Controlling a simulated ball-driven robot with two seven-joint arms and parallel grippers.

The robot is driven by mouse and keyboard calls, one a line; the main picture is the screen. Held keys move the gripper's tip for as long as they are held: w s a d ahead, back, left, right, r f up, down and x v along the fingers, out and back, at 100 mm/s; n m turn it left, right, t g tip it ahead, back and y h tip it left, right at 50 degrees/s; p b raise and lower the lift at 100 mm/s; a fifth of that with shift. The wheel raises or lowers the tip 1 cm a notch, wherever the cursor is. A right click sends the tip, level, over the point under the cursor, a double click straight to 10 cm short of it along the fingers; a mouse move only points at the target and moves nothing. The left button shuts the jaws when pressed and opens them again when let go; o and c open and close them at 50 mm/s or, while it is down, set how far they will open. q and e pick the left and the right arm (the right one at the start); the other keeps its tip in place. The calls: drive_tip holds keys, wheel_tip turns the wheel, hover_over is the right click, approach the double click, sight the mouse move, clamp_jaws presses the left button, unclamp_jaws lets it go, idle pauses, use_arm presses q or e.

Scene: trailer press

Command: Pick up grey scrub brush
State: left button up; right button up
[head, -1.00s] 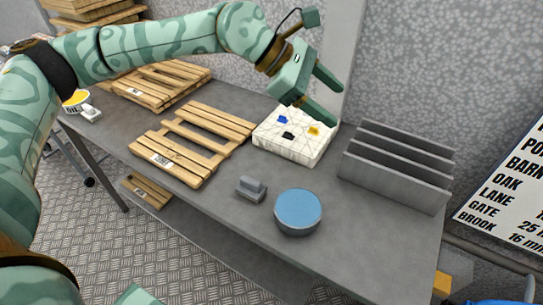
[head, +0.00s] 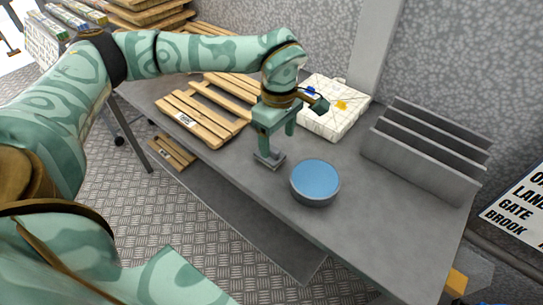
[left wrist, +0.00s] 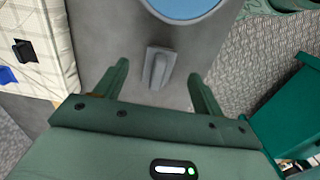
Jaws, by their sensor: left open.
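The grey scrub brush (head: 276,163) lies on the grey workbench (head: 236,166), just left of a round tin with a blue top. In the head view my left gripper (head: 277,142) points down right over the brush and partly hides it. In the left wrist view the brush (left wrist: 158,68) shows between the two spread fingers of my left gripper (left wrist: 158,72). The left gripper is open and holds nothing. I cannot tell whether a finger touches the brush. My right gripper is not in view.
The blue-topped tin (head: 315,182) stands close to the brush. Wooden pallets (head: 205,118) lie behind to the left. A white strapped block (head: 335,112) and a grey slotted rack (head: 425,150) stand towards the wall. The bench front right of the tin is clear.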

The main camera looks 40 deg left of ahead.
sight(275, 149)
use_arm(q)
drive_tip(key=f, duration=0.2)
drive_tip(key=f+b, duration=0.1)
drive_tip(key=f, duration=0.1)
drive_tip(key=f+b, duration=0.1)
drive_tip(key=f, duration=0.1)
drive_tip(key=shift+a, duration=0.3)
drive_tip(key=shift+r, duration=0.1)
drive_tip(key=shift+c, duration=1.2)
drive_tip(key=c, duration=0.8)
